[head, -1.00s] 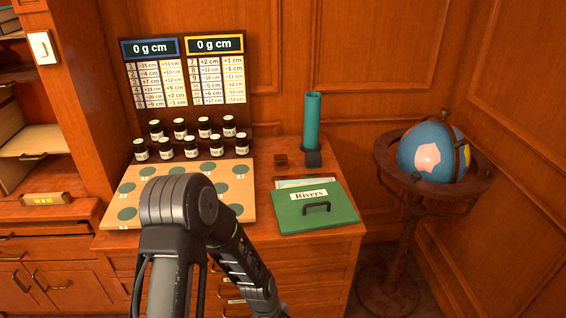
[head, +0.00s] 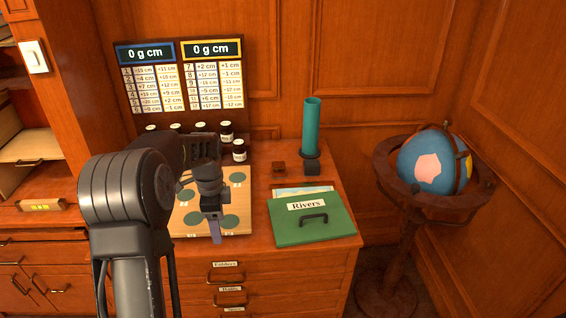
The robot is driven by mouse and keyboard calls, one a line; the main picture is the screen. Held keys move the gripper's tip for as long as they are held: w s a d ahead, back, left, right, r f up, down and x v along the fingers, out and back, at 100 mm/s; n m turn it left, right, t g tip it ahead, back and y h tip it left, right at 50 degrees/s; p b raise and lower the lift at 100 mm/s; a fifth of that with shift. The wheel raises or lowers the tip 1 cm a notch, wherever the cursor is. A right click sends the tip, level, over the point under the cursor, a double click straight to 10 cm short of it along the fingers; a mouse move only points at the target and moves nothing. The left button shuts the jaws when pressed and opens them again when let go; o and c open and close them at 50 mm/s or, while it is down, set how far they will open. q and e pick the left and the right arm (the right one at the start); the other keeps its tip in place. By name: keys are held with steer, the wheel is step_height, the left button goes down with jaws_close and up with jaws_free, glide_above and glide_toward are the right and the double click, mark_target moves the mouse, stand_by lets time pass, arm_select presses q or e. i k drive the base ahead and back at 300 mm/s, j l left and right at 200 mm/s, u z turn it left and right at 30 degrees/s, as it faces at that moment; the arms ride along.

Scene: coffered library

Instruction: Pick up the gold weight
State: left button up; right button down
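I cannot make out a gold weight in the head view. Small dark jars with white labels (head: 239,151) stand in rows behind a light wooden board (head: 240,226) with green discs; my arm hides part of both. My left gripper (head: 215,230) points down over the board, with its finger near the board's front part. I see the fingers edge-on and cannot tell whether they are open or hold anything. My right gripper is out of view.
A display panel (head: 183,80) reads "0 g cm" twice. A globe (head: 430,163) stands at right.

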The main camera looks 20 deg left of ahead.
mark_target(278, 168)
steer(key=i, duration=1.3)
